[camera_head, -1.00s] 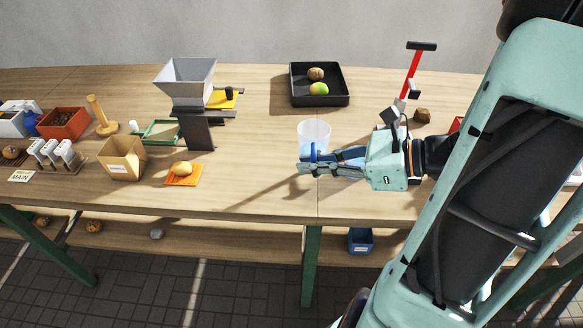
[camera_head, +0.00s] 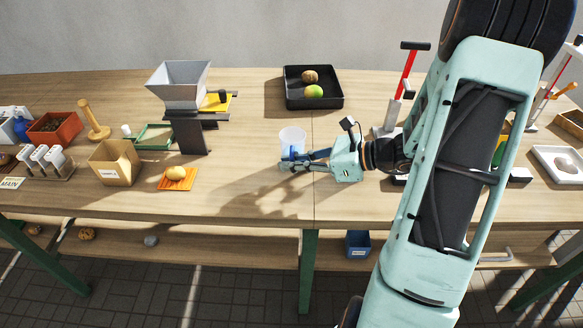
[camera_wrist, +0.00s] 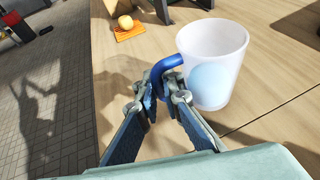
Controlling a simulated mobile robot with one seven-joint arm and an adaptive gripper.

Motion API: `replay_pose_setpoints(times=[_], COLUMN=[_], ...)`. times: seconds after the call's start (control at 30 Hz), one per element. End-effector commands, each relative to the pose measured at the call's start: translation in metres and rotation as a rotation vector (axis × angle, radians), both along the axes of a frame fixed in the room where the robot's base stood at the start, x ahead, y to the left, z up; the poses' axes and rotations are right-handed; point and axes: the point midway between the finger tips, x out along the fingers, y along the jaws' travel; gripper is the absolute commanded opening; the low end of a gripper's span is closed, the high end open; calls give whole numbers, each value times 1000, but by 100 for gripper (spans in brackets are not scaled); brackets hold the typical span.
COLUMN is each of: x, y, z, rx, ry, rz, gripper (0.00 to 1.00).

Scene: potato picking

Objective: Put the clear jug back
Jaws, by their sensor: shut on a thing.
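The clear jug (camera_head: 292,138) is a translucent cup-like vessel with a blue handle. It is upright, at the middle of the table in the head view. In the wrist view the jug (camera_wrist: 213,62) shows a pale blue round patch on its side, and its blue handle (camera_wrist: 163,68) faces my gripper. My gripper (camera_head: 290,160) is shut on the handle, and the fingers (camera_wrist: 160,95) lie around its lower part. I cannot tell whether the jug's base touches the table.
A black tray (camera_head: 287,98) with a potato and a green fruit stands behind. A grey hopper (camera_head: 180,85) on a dark stand and an orange mat (camera_head: 165,184) with a potato are to the left. A red-handled tool (camera_head: 408,70) stands right. The front table between them is mostly clear.

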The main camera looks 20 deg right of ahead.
Motion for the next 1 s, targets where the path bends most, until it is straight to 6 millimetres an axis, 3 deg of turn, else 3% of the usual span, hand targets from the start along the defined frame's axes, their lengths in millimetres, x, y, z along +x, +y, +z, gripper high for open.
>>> replay_pose_setpoints(times=[0.1, 0.5, 0.53, 0.67, 1.0], x=[0, 0, 0, 0, 0], y=[0, 0, 0, 0, 0], z=[-15, -21, -20, -20, -16], rx=[2, -1, -1, 0, -1], ry=[1, -1, -1, 0, -1], rz=[-1, -1, -1, -1, -1], gripper=[0, 0, 9, 23, 24])
